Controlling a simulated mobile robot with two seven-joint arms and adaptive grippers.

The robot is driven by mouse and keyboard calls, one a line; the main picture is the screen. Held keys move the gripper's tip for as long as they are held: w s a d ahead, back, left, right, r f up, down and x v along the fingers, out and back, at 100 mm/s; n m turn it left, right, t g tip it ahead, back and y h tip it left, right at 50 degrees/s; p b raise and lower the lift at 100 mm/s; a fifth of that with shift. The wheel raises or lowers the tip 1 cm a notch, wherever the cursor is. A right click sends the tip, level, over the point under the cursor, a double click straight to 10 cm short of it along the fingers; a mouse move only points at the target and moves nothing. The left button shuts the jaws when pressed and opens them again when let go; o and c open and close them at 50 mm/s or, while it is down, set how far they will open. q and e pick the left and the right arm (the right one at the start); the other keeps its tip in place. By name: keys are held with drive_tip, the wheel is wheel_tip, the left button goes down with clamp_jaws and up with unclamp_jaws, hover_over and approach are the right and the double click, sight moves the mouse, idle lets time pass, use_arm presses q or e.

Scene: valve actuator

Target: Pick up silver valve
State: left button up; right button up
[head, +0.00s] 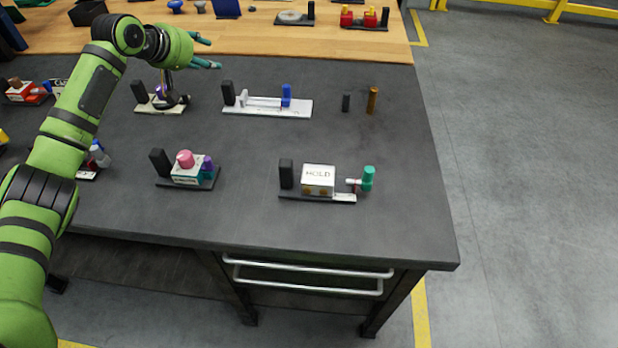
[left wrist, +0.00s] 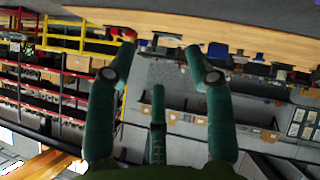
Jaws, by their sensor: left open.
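No part is plainly marked as the silver valve, so I cannot tell for certain which it is. A fixture with a pale silvery bar (head: 263,101) and a blue end piece stands at the middle of the dark tabletop. Another fixture with a round silvery disc (head: 291,15) stands at the back on the wooden surface. My left gripper (head: 214,54) is raised over the table's back left, its teal fingers pointing right. In the left wrist view the fingers (left wrist: 160,78) are spread with nothing between them. My right gripper does not show.
A HOLD box (head: 318,176) with a teal handle stands front right. A pink-knobbed fixture (head: 187,170) stands front left, and a dark round fixture (head: 165,99) below my gripper. An orange-brown cylinder (head: 372,101) stands at right. The table's right front corner is clear.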

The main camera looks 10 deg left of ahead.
use_arm(q)
drive_tip(key=s+d+m+g+h, duration=0.1)
drive_tip(key=s+d+m+g, duration=0.3)
drive_tip(key=d, duration=0.9)
drive_tip(key=g+y, duration=0.4)
hover_over(290, 172)
drive_tip(key=shift+m, duration=0.3)
drive_tip(key=f, duration=0.4)
drive_tip(key=shift+w+a+f, duration=0.15)
drive_tip(key=shift+w+f, duration=0.05)
drive_tip(key=shift+f, duration=0.15)
drive_tip(key=shift+g, duration=0.3)
wheel_tip(290, 172, down, 5)
drive_tip(key=shift+w+a, duration=0.1)
drive_tip(key=shift+w, duration=0.05)
drive_tip(key=shift+w+f, duration=0.2)
drive_tip(key=shift+f, duration=0.95)
drive_tip(key=shift+w+f, duration=0.2)
drive_tip(key=shift+f, duration=1)
drive_tip(key=shift+w+f, duration=0.2)
drive_tip(key=shift+f, duration=0.95)
drive_tip(key=shift+r, duration=0.1)
clamp_jaws()
